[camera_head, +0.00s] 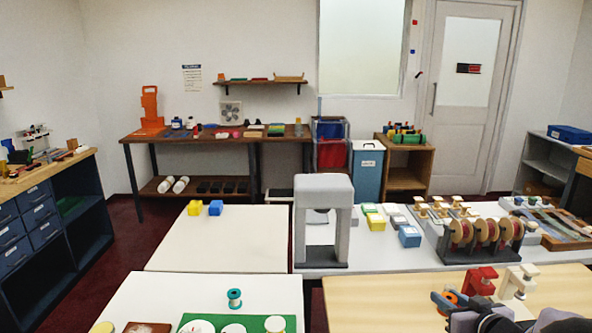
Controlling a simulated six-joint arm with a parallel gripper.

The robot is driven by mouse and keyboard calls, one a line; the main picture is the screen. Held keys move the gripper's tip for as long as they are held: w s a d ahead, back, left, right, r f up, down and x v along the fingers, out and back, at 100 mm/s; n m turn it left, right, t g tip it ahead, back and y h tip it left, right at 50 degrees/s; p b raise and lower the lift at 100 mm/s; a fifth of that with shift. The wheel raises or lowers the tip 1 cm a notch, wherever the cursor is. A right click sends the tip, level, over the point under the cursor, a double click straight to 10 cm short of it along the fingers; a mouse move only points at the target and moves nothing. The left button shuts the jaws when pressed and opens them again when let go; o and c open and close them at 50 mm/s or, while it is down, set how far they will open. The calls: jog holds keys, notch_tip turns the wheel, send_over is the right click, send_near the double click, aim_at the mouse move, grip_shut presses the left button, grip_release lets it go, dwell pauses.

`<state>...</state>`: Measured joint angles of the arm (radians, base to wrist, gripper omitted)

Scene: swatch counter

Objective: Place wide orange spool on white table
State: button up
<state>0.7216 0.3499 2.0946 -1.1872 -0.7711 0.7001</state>
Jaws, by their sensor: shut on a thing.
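My gripper (456,302) is at the bottom right, above the light wooden table. It is shut on the orange spool (451,295), which shows as a small orange patch. The dark fingers hide most of the spool, so I cannot tell its width. A white table (150,296) fills the bottom left, left of my gripper. Another white-topped table (215,245) stands behind it. A teal spool (235,298) stands upright on the near white table.
The near white table also holds a green mat (257,322) with white round items. A red stand (480,281) and a cream stand (519,281) are close behind my gripper. A tall grey frame (323,190) and a rack of reels (481,240) stand farther back.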

jog(key=s+a+f+n+g+y, duration=0.1)
jog(key=a+n+y, duration=0.1)
jog(key=a, duration=0.2)
jog(key=s+a+f+n+y, duration=0.1)
jog(key=a+n+y, duration=0.1)
jog(key=a, duration=0.2)
jog(key=s+a+f+n+g+y+p, duration=0.1)
jog(key=a+f+n+y, duration=0.1)
jog(key=a+y, duration=0.1)
jog(key=shift+s+a+n+g, duration=0.3)
jog(key=shift+s+a, duration=0.05)
jog(key=shift+a, duration=0.35)
jog(key=s+a+f+n+g+y+p, duration=0.1)
jog(key=s+a+p, duration=0.1)
jog(key=s+a, duration=0.1)
jog(key=s+a+f+n+g+y+p, duration=0.1)
jog(key=s+a+f+p, duration=0.1)
jog(key=s+a, duration=0.1)
jog(key=s+a+f+n+g+y+p, duration=0.1)
jog(key=s+a+f+p, duration=0.1)
jog(key=s+a, duration=0.1)
jog(key=shift+s+a+f+n, duration=0.1)
jog(key=shift+s+f+n, duration=0.15)
jog(key=shift+n, duration=0.15)
jog(key=shift+s+a+f+p, duration=0.1)
jog(key=shift+s+a+p, duration=0.4)
jog(key=shift+p, duration=0.5)
jog(key=shift+d, duration=0.15)
